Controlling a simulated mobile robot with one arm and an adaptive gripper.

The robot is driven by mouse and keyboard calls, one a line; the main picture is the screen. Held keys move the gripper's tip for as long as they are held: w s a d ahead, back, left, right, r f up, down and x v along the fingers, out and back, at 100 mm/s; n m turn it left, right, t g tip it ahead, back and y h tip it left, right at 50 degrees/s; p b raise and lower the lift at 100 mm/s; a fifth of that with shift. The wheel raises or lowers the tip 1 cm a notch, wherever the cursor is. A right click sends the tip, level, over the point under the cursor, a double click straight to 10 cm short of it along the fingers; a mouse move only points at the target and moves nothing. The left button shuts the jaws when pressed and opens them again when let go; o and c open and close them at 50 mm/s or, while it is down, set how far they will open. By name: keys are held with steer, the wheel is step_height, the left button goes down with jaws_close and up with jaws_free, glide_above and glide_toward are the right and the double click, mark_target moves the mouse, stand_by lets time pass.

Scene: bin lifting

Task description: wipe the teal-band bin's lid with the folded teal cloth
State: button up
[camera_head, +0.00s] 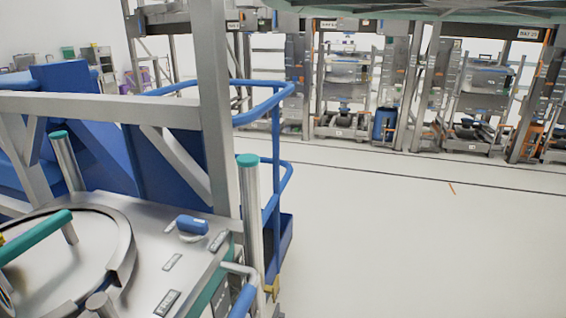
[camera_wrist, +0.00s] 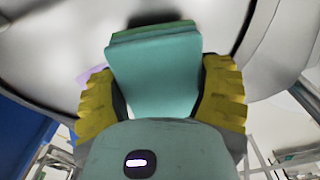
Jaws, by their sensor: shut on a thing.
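My gripper (camera_wrist: 159,73) shows in the wrist view with its two yellow fingers on either side of the folded teal cloth (camera_wrist: 155,88). It is shut on the cloth, whose folded layers show at the far end. Behind the cloth is a pale grey, curved metal surface with a dark shadow by the cloth's far edge. I cannot tell whether the cloth touches that surface. In the head view, a round steel lid (camera_head: 62,272) with a teal bar handle (camera_head: 36,238) sits at lower left on a steel top with teal trim. The cloth is not clearly visible there.
Teal-capped steel posts (camera_head: 250,205) and a grey upright frame (camera_head: 212,100) rise beside the lid. A blue rail (camera_head: 272,105) stands behind. A small blue-topped part (camera_head: 192,225) sits on the steel top. Open pale floor (camera_head: 420,240) lies to the right, with racks beyond.

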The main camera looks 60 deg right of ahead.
steer(key=shift+f+b, duration=0.55)
steer(key=shift+f, duration=0.5)
steer(key=shift+r+p, duration=0.25)
steer(key=shift+p, duration=0.05)
